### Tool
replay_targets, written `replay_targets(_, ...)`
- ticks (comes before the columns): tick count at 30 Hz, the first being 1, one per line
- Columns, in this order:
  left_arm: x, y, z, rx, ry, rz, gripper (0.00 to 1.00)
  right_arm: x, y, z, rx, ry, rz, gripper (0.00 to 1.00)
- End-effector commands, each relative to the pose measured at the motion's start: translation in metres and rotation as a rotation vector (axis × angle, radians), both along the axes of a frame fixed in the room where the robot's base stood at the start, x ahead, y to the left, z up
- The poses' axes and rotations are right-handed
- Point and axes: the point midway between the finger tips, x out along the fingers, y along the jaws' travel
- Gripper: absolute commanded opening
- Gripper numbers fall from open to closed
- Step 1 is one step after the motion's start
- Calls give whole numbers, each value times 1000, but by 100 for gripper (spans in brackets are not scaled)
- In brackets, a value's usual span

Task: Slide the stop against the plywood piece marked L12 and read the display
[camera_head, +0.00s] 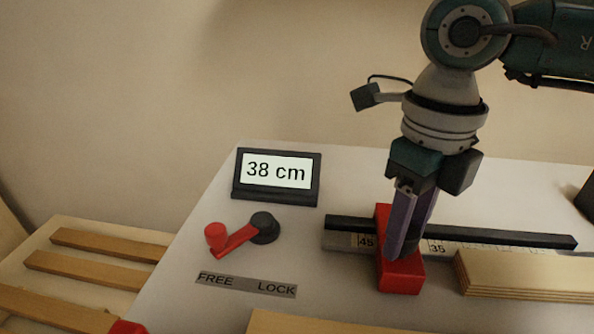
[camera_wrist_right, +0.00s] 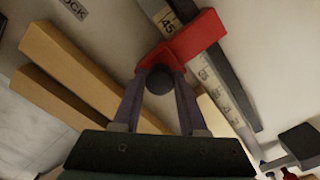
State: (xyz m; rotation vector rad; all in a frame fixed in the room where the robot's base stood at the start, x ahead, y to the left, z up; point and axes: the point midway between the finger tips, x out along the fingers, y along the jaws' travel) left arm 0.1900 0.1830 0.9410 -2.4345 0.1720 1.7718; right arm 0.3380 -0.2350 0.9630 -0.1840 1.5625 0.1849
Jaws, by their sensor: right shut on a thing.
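The red stop (camera_head: 402,276) sits across the scale rail (camera_head: 480,237), between the marks 45 and 35. My right gripper (camera_head: 401,250) is shut on the stop's dark round knob, which shows between the fingers in the right wrist view (camera_wrist_right: 159,80). A layered plywood piece (camera_head: 525,276) lies along the rail to the right of the stop, with a gap between them. No L12 mark is visible on it. The display (camera_head: 276,171) reads 38 cm. My left gripper is not in view.
A red lever (camera_head: 234,240) on a black pivot points left, above the FREE end of the FREE/LOCK label (camera_head: 246,284). Another wooden board (camera_head: 320,324) lies at the front edge of the picture. Wooden strips (camera_head: 90,270) lie at left.

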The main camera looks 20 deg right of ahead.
Motion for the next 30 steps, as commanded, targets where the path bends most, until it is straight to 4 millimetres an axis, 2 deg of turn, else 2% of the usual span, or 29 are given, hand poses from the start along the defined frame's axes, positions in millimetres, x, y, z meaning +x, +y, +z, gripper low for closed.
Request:
replay_targets(16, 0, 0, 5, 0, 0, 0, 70, -18, -30, -1, -3, 3, -1, 11)
replay_targets(19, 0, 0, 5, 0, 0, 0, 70, -19, -30, -1, -2, 3, -1, 11)
replay_targets(20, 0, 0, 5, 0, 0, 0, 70, -18, -30, -1, -2, 3, -1, 44)
replay_targets(28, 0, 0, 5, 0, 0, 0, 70, -18, -29, -1, 0, 1, 0, 74)
replay_targets(30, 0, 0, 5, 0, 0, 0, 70, -18, -29, -1, 0, 1, 0, 75)
